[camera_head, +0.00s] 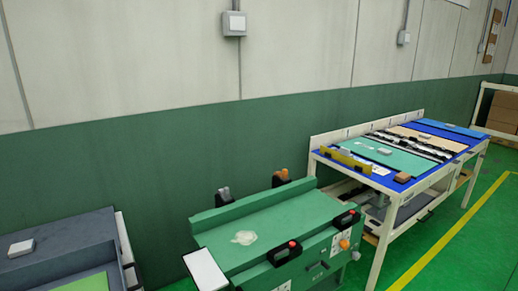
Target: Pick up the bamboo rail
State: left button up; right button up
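A yellowish strip (345,159) stands along the near left edge of the blue-topped table (380,183) at the right. A flat tan panel (428,139) lies farther back on the same table. I cannot tell which of these, if either, is the bamboo rail. Dark and silvery strips (408,147) lie between the tan panel and a teal mat (395,160). Neither of my grippers is in the picture.
A green workbench (285,222) with a pale patch (244,238) and dark handles stands in the middle. A grey bench (62,245) with a small white box (21,248) is at the left. Open green floor (470,250) lies at the right. A wall runs behind.

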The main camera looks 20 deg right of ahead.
aim_at(403, 144)
jog(key=i+l+z, duration=0.15)
jog(key=l+z, duration=0.25)
jog(key=i+l+z, duration=0.15)
jog(key=l+z, duration=0.25)
jog(key=i+l+z, duration=0.5)
jog(key=l+z, duration=0.25)
jog(key=i+l+z, duration=0.4)
jog(key=i, duration=0.4)
jog(key=i+z, duration=0.45)
jog(key=i, duration=0.3)
jog(key=i+l+u, duration=0.1)
jog(key=i+u, duration=0.3)
jog(key=i, duration=0.15)
jog(key=i+l+u, duration=0.35)
jog(key=i, duration=0.15)
jog(key=i+l+u, duration=0.4)
jog(key=i+j, duration=0.05)
jog(key=i, duration=0.05)
